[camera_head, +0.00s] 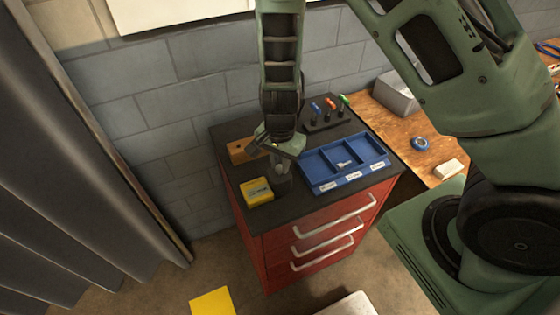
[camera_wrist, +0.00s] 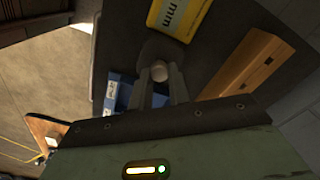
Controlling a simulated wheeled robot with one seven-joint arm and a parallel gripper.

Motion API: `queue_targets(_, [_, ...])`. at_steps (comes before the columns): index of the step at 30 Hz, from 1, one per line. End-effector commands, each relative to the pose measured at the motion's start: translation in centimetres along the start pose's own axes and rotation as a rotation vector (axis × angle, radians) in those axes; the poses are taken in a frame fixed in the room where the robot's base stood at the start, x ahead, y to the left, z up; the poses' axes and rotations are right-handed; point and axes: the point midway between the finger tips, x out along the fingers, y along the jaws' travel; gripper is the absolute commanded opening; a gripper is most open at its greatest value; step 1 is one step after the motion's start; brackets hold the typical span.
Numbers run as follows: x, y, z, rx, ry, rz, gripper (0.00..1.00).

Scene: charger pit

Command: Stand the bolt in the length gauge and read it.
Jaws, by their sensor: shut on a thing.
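My gripper (camera_head: 281,164) points down over the dark cabinet top, its fingers closed. In the wrist view, the pale round end of the bolt (camera_wrist: 159,71) sits between my fingertips. A dark round post or cup (camera_wrist: 155,46), seemingly part of the length gauge, is right behind the bolt. The gauge's yellow box (camera_head: 257,191) stands beside it with a pale display; its "mm" label shows in the wrist view (camera_wrist: 178,20). I cannot tell whether the bolt is inside the dark part or just above it, and the reading is too small to make out.
A blue compartment tray (camera_head: 318,177) with small pieces lies right of my gripper. A wooden block (camera_head: 240,151) is on the left. A black rack (camera_head: 325,113) of coloured-handled tools stands behind. A wooden bench (camera_head: 384,123) adjoins the red drawer cabinet (camera_head: 276,242) on the right.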

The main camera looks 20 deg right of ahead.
Motion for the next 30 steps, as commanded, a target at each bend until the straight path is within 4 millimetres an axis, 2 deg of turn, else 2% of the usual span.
queue_targets(15, [1.16,-0.01,0.0,0.0,0.0,0.0,0.0])
queue_targets(16, [1.13,-0.01,0.0,0.0,0.0,0.0,0.21])
queue_targets(18, [1.07,-0.01,0.0,0.0,0.0,0.0,0.4])
queue_targets(19, [1.07,-0.01,0.0,0.0,0.0,0.0,0.43])
queue_targets(27, [0.99,-0.02,0.01,0.0,0.0,0.0,0.43])
queue_targets(30, [0.39,-0.08,0.01,-0.001,0.0,-0.002,0.43])
